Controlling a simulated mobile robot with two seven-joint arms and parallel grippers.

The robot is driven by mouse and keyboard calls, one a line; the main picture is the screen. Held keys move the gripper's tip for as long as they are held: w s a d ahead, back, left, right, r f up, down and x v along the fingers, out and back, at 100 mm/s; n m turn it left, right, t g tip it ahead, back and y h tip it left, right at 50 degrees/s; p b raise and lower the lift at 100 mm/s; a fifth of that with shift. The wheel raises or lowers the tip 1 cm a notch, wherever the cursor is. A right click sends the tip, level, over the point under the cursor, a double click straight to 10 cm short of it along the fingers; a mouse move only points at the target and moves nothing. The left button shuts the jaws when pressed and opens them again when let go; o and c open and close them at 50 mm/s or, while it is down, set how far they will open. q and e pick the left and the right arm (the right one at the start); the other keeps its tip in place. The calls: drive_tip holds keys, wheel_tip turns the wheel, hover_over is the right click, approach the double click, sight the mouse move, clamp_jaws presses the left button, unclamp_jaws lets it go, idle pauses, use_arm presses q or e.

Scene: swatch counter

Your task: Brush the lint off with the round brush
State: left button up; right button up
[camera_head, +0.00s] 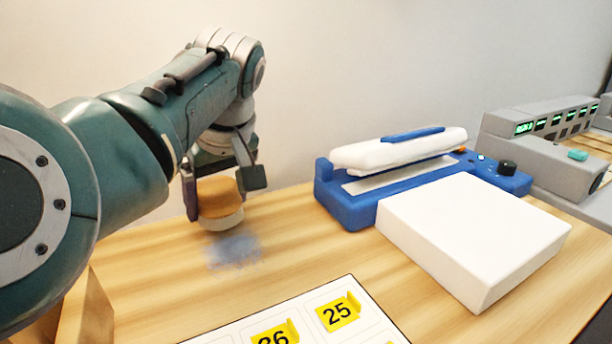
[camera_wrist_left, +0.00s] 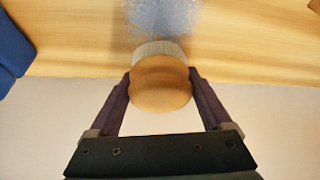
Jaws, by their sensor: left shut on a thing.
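My left gripper (camera_head: 222,192) is shut on the round brush (camera_head: 219,198), with a finger on either side of its orange-brown wooden body. Pale bristles point down at the counter. The brush also shows between the fingers in the left wrist view (camera_wrist_left: 160,84). A patch of grey-blue lint (camera_head: 234,250) lies on the wooden counter just in front of and below the brush. The lint also shows at the top of the left wrist view (camera_wrist_left: 165,16), right by the bristles. I cannot tell whether the bristles touch the counter. My right gripper is not in view.
A blue and white sealer-like device (camera_head: 345,209) stands right of the brush, with a white block (camera_head: 470,235) before it. A card with yellow tags numbered 25 and 26 (camera_head: 338,312) lies at the front. A grey device with green displays (camera_head: 540,125) stands far right.

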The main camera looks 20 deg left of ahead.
use_arm(q)
drive_tip(key=shift+f+b, duration=0.65)
drive_tip(key=shift+f, duration=0.35)
